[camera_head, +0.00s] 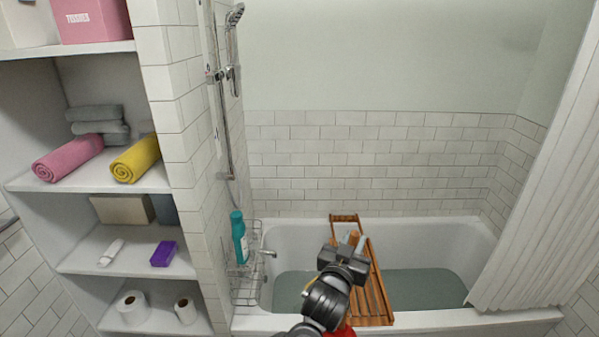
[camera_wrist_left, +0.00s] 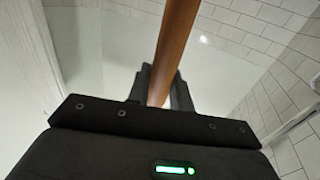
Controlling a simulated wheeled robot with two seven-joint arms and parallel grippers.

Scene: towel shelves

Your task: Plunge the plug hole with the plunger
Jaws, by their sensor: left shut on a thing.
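My left gripper (camera_head: 352,244) is over the bathtub (camera_head: 450,233), in front of the wooden bath rack. It is shut on a brown wooden handle, which fills the gap between its fingers in the left wrist view (camera_wrist_left: 175,45); I take this to be the plunger's handle. A short orange-brown end of the handle (camera_head: 354,238) shows at the fingers in the head view. A red piece (camera_head: 344,332) shows at the bottom edge by my arm; I cannot tell whether it is the plunger's cup. The plug hole is not visible. My right gripper is not in view.
The tub holds greyish water (camera_head: 425,287). A slatted wooden rack (camera_head: 374,290) lies across it. A wire basket (camera_head: 245,290) with a teal bottle (camera_head: 239,240) and a tap (camera_head: 268,253) are at the left end. A white curtain (camera_head: 545,200) hangs at right. Shelves (camera_head: 90,187) stand left.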

